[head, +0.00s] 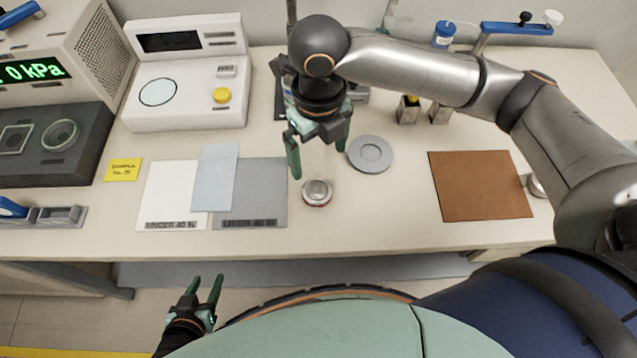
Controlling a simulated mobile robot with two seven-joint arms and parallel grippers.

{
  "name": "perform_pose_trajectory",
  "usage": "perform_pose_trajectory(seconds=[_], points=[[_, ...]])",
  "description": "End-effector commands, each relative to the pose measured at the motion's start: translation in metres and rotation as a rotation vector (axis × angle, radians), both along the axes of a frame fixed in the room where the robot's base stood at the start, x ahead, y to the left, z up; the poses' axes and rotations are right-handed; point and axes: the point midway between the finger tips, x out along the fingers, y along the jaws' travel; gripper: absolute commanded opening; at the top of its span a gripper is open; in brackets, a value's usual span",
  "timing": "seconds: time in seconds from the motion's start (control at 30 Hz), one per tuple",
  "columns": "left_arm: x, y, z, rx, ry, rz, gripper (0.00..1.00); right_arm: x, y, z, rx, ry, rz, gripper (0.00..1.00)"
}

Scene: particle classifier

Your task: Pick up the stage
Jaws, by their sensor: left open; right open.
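I cannot tell for certain which thing is the stage. A small round metal piece (317,191) with a reddish lower edge stands on the table near the middle. A flat grey disc (371,154) with a raised round centre lies behind it to the right. My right gripper (318,152) points down with its green fingers apart, just behind the small metal piece and left of the disc. Nothing shows between the fingers. My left gripper (207,282) is open and empty, low in front of the table's edge.
Grey (262,190) and white (165,190) labelled sheets lie left of the metal piece, with a pale blue sheet (216,175). A brown mat (480,187) lies at the right. A white instrument (187,105) stands at the back left. The table front (370,225) is clear.

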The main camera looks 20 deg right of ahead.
Motion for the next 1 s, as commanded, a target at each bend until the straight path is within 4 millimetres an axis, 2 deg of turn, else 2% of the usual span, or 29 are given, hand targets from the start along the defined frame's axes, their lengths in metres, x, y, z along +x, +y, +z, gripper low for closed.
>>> perform_pose_trajectory(seconds=[0.03, 0.2, 0.47, 0.7, 0.83, 1.0], points=[[-0.001, 0.0, -0.002, 0.0, 0.002, 0.001, 0.5, -0.002, 0.0, -0.012, -0.001, 0.006, 0.0, 1.0], [-0.002, 0.0, -0.006, -0.001, 0.005, 0.0, 0.5, -0.001, 0.0, -0.042, 0.001, 0.004, -0.004, 1.0], [-0.002, 0.0, -0.007, -0.001, 0.005, 0.0, 0.5, -0.002, 0.001, -0.063, 0.003, 0.002, -0.004, 1.0], [-0.002, 0.0, -0.008, -0.001, 0.005, 0.0, 0.5, -0.007, 0.004, -0.099, 0.003, 0.002, -0.005, 1.0], [-0.002, 0.0, -0.009, -0.001, 0.005, 0.0, 0.5, -0.007, 0.004, -0.109, 0.003, 0.001, -0.004, 1.0], [-0.002, 0.0, -0.009, -0.001, 0.004, 0.0, 0.5, -0.007, 0.004, -0.11, 0.004, -0.002, -0.003, 1.0]])
